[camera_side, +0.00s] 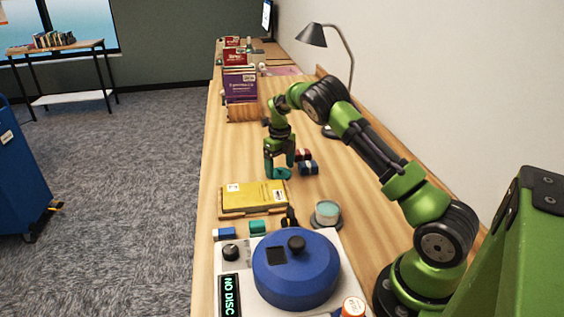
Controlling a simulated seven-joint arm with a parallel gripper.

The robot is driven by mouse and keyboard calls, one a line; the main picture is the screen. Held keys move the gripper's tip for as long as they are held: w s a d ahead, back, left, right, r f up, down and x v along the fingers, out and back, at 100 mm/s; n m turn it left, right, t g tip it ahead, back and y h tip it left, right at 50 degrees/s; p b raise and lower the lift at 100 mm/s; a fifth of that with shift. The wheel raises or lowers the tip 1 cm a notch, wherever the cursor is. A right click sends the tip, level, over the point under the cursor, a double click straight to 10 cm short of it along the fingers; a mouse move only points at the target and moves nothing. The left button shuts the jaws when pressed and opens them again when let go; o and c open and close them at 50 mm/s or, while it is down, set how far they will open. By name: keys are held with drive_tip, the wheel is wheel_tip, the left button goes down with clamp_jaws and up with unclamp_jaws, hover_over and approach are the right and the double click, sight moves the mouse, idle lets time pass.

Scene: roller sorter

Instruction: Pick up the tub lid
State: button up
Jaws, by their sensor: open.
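My gripper (279,165) points down over the wooden bench, its fingers apart. A teal round piece, which looks like the tub lid (282,174), lies on the bench right at the fingertips. The fingers partly cover it, and I cannot tell whether they touch it. A small round tub (327,213) with a pale teal top surface stands nearer the camera, to the right of the yellow book.
A yellow book (254,196) lies on a wooden board. Dark red and blue small items (306,163) sit just right of my gripper. A blue round machine (296,268) fills the front. A lamp (313,36) and upright purple packs (240,85) stand farther back.

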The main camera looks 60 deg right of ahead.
drive_tip(key=shift+f, duration=0.5)
drive_tip(key=c, duration=0.7)
drive_tip(key=shift+o, duration=0.2)
drive_tip(key=shift+r, duration=0.1)
